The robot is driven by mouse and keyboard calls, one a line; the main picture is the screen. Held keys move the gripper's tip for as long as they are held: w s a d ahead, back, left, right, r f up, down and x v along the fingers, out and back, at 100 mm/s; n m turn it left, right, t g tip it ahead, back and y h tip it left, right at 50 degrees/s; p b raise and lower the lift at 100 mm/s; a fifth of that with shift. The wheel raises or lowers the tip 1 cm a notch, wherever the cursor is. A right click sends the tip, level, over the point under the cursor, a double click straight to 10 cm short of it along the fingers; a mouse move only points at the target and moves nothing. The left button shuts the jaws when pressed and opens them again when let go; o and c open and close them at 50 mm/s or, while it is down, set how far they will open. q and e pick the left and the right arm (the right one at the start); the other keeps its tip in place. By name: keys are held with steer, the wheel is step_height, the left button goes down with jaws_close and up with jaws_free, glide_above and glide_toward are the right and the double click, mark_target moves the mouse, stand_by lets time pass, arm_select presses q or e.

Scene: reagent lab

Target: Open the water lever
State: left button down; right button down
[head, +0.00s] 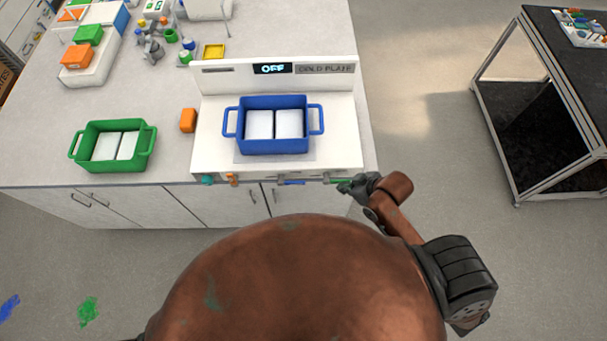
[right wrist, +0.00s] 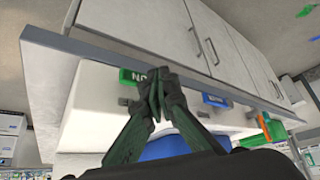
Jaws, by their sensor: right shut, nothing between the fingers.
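The front edge of the white cold plate (head: 350,165) carries small coloured parts: a teal knob (head: 207,180), an orange lever (head: 232,179), a blue part (head: 291,182) and a green part (head: 342,182). In the right wrist view the green label (right wrist: 130,76) shows partly readable letters and the blue label (right wrist: 215,100) is too small to read. I cannot tell which one marks the water lever. My right gripper (head: 350,186) is shut and empty at the green part. In the right wrist view its fingertips (right wrist: 157,85) are together beside the green label, partly covering it. My left gripper is not in view.
A blue tray (head: 272,101) with white blocks sits on the cold plate, whose display reads OFF. A green tray (head: 112,170) and an orange block (head: 188,120) stand left on the counter. Cabinet doors (head: 225,203) lie below. Open floor lies right, before a dark table (head: 530,120).

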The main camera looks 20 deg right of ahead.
steer(key=w+a+r+n+g+y, duration=0.2)
steer(key=w+a+r+n+y, duration=0.25)
steer(key=a+n, duration=0.2)
step_height(320, 180, up, 8)
steer(key=w+d+n+g, duration=0.1)
steer(key=n, duration=0.1)
glide_above(295, 182)
steer(key=d, duration=0.2)
steer(key=shift+y, duration=0.45)
steer(key=f, duration=0.7)
steer(key=shift+s+d+f+p, duration=0.1)
steer(key=shift+s+d+p, duration=0.1)
steer(key=shift+s+p, duration=0.15)
step_height(295, 182, down, 3)
steer(key=shift+d+f+p, duration=0.1)
steer(key=shift+f+p, duration=0.05)
steer(key=shift+p, duration=0.2)
steer(key=shift+f, duration=0.4)
